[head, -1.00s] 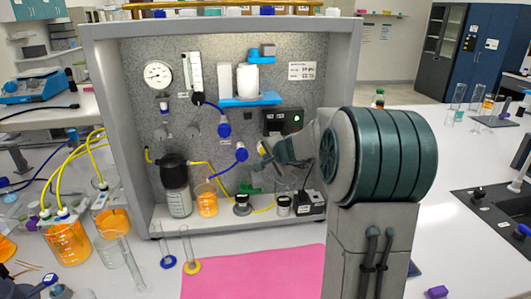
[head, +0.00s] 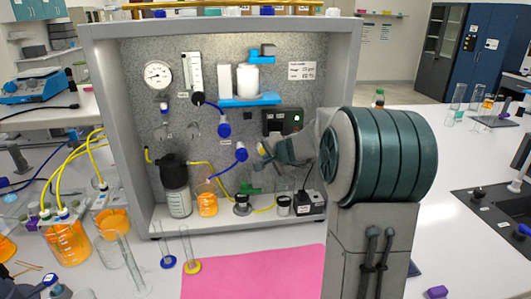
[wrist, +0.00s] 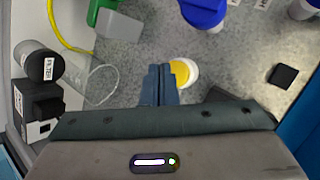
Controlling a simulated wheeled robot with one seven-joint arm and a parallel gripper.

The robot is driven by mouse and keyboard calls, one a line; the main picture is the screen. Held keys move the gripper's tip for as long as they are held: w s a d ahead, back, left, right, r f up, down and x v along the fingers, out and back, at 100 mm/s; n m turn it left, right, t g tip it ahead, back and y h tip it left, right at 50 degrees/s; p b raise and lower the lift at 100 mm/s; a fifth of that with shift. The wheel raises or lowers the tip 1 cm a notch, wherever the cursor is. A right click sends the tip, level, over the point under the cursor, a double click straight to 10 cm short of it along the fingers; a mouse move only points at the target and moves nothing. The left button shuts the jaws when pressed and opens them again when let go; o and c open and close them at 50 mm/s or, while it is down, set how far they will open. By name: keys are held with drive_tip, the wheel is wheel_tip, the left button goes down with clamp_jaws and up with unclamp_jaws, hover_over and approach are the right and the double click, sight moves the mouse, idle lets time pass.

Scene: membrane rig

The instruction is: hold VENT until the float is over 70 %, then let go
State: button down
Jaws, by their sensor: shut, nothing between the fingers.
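A round yellow button in a white collar (wrist: 183,72) is on the speckled panel in the wrist view. Its label cannot be read, so I cannot tell whether it is VENT. My gripper (wrist: 160,70) is shut and empty, its fingertips overlapping the button's left edge in the picture. I cannot tell whether they touch it. In the head view my gripper (head: 268,157) points at the panel, with a bit of yellow at its tip. A clear upright tube with a scale (head: 193,71) is on the panel's upper left. Its float level is too small to read.
A round gauge (head: 158,74) is left of the tube. Blue fittings (head: 241,152) and hoses are close to my gripper. A dark box with a screen (head: 283,121) is above it. Jars and a beaker of orange liquid (head: 207,204) stand on the shelf below.

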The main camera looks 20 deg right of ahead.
drive_tip(key=shift+w, duration=0.2)
drive_tip(key=shift+w+d, duration=0.1)
drive_tip(key=shift+w, duration=0.15)
drive_tip(key=shift+w+d, duration=0.1)
drive_tip(key=shift+w, duration=0.4)
idle(2.2)
drive_tip(key=shift+s, duration=0.15)
idle(1.4)
drive_tip(key=shift+s+a+b, duration=0.2)
drive_tip(key=shift+s+b, duration=0.4)
drive_tip(key=shift+s, duration=0.15)
drive_tip(key=shift+s, duration=0.1)
drive_tip(key=s+b, duration=0.1)
drive_tip(key=s, duration=0.1)
drive_tip(key=s+a+b, duration=0.1)
drive_tip(key=s, duration=0.1)
drive_tip(key=shift+s+b, duration=0.35)
